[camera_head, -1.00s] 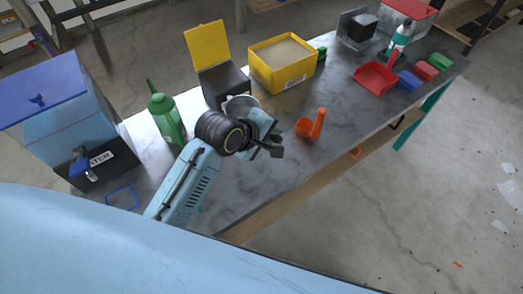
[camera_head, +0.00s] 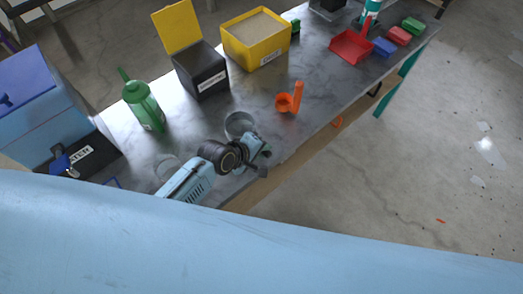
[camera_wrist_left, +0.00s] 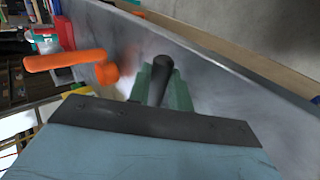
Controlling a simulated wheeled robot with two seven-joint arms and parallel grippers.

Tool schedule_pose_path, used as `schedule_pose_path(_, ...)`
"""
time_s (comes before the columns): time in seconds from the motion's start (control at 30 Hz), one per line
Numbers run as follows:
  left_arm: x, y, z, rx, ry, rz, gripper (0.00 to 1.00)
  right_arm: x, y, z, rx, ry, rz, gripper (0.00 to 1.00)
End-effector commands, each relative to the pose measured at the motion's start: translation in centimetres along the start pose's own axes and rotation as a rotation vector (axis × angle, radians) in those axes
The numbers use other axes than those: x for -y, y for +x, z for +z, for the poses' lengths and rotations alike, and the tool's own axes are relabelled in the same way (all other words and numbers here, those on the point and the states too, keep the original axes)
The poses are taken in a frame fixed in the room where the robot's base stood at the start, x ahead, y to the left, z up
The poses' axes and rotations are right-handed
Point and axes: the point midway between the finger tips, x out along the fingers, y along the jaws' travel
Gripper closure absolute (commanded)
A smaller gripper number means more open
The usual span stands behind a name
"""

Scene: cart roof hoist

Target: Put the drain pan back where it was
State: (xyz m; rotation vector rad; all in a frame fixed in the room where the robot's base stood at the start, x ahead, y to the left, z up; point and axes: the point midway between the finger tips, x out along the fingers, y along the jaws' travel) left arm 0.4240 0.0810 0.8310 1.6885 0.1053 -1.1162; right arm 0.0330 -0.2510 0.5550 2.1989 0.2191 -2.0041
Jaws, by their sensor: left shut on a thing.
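A grey round pan (camera_head: 240,123), which I take for the drain pan, shows just beyond my left gripper (camera_head: 260,158), over the grey bench (camera_head: 205,125). In the left wrist view the green fingers of the left gripper (camera_wrist_left: 162,88) are shut on a dark round handle (camera_wrist_left: 161,66). The pan's bowl does not show clearly there, and its join with the handle is hidden. A faint round shape (camera_head: 166,163) lies on the bench beside my left forearm, partly covered; I cannot tell what it is. My right gripper is not in view.
An orange scoop (camera_head: 289,102) stands right of the pan. A green watering can (camera_head: 143,105), black box with yellow lid (camera_head: 200,72) and yellow sand box (camera_head: 256,54) line the far side. A blue water bin (camera_head: 38,110) stands left. Bare bench lies between.

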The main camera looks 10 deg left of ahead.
Motion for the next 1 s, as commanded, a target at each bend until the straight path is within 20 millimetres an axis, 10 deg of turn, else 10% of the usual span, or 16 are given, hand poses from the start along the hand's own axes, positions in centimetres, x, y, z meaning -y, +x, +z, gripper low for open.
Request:
schedule_pose_path(0.33, 0.2, 0.2, 0.0, 0.0, 0.0, 0.001, 1.0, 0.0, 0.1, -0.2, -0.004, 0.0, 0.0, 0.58)
schedule_pose_path(0.37, 0.2, 0.2, 0.0, 0.0, -0.001, 0.0, 0.76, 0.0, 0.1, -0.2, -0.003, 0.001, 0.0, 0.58)
schedule_pose_path(0.5, 0.1, 0.2, 0.0, 0.0, 0.0, 0.0, 0.58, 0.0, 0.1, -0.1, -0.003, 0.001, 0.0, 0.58)
schedule_pose_path(1.0, -0.1, -2.0, 0.0, 0.0, 0.0, 0.0, 0.58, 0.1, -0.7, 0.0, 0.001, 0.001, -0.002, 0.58)
